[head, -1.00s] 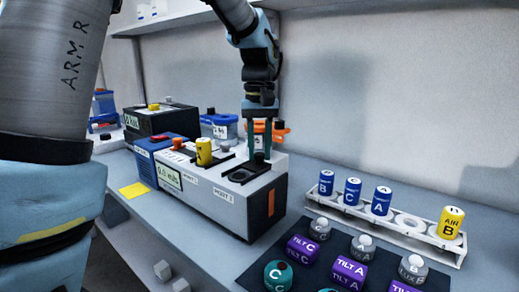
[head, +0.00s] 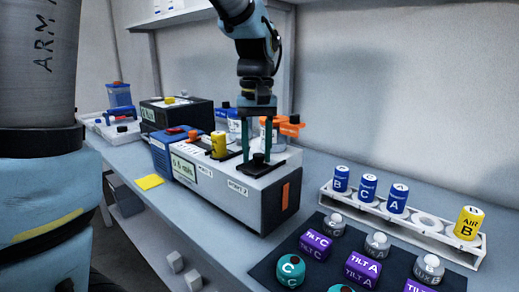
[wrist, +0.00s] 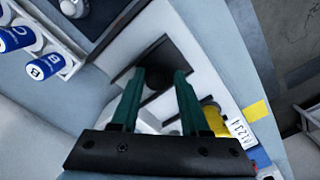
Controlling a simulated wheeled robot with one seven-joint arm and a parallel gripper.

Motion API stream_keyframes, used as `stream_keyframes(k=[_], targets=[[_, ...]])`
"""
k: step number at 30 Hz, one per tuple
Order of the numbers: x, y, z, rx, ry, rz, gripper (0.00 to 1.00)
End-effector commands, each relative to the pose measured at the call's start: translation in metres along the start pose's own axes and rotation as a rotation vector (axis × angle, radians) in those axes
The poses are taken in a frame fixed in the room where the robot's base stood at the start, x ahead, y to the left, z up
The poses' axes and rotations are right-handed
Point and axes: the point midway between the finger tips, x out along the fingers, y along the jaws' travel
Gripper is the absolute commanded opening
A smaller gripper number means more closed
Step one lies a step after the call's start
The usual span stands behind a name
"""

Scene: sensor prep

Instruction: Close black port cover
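The black port cover (head: 258,159) shows as a dark knob on a dark plate at the right port of the white-topped, grey-sided box (head: 262,205). In the wrist view the dark round knob (wrist: 157,78) lies between the fingertips, over a black plate (wrist: 178,56). My gripper (head: 259,155) points down over this port. Its two green fingers are apart, one on each side of the knob; it also shows in the wrist view (wrist: 160,75). I cannot tell whether either finger touches the knob. The port opening is not clearly visible.
A yellow cylinder (head: 218,145) stands in the other port, left of my gripper. Orange-topped items (head: 288,124) stand close behind. A white rack (head: 400,218) with blue cylinders and another yellow one is at right. Purple and teal pieces sit on a dark mat (head: 268,268).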

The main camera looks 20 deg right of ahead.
Motion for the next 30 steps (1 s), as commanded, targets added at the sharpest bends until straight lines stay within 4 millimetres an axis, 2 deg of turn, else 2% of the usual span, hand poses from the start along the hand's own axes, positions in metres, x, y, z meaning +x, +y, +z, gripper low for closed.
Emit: stream_keyframes(k=[1,6,13,16,20,30], targets=[[0.000,0.000,0.000,-0.001,0.000,0.000,0.48],[0.000,0.001,-0.001,0.000,0.001,0.001,0.64],[-0.001,0.001,-0.001,0.000,0.003,0.002,0.64],[-0.007,0.001,-0.001,0.000,0.004,0.003,0.64],[-0.026,0.001,-0.002,0.000,0.007,0.004,0.64],[-0.090,0.001,-0.001,0.000,0.006,0.003,0.64]])
